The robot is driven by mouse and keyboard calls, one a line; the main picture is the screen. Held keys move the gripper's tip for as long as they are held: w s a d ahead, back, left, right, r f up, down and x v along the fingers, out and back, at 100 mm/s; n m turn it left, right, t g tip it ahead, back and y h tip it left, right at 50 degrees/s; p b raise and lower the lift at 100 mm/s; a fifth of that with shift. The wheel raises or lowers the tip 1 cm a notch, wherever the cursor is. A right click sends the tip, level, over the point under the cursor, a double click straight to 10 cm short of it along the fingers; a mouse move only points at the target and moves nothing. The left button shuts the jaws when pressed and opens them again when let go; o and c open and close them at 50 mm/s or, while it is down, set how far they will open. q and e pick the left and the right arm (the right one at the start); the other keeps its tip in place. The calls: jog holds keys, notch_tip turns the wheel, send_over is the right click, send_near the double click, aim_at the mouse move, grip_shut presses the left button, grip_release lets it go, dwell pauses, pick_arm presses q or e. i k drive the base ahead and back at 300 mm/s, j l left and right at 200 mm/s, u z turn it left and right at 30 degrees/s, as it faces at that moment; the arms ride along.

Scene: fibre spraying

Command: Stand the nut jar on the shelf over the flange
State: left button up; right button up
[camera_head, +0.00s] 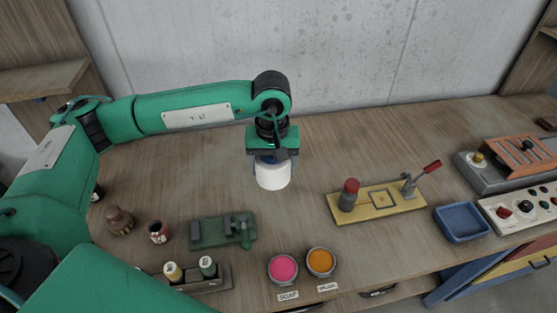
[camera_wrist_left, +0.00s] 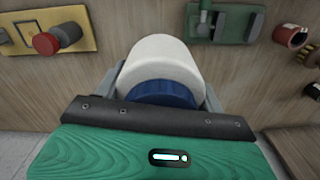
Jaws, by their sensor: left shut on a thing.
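A white jar (camera_head: 273,176) with a blue lid is in my left gripper (camera_head: 271,161), over the middle of the workbench. In the left wrist view the white jar (camera_wrist_left: 163,55) and its blue lid (camera_wrist_left: 163,93) sit between the two grey fingers, which are shut on it. The jar looks upright; I cannot tell whether its base touches the bench. Its contents and any label are not visible. A wooden shelf (camera_head: 42,80) is at the upper left. I cannot make out a flange. My right gripper is not in view.
The workbench (camera_head: 335,145) is clear around the jar. A green fixture (camera_head: 222,230), bottle rack (camera_head: 190,282), pink pot (camera_head: 283,269) and orange pot (camera_head: 321,262) stand in front. A yellow plate with a lever (camera_head: 378,202) and a blue tray (camera_head: 462,223) are right.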

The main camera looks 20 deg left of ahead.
aim_at(41, 79)
jog(key=k+j, duration=0.2)
jog(key=j, duration=0.15)
jog(key=k+j, duration=0.25)
jog(key=j, duration=0.15)
jog(key=k+j, duration=0.2)
jog(key=j, duration=0.15)
jog(key=k+j, duration=0.2)
jog(key=j, duration=0.2)
jog(key=k+j+u, duration=0.1)
jog(key=k+j, duration=0.15)
jog(key=j, duration=0.1)
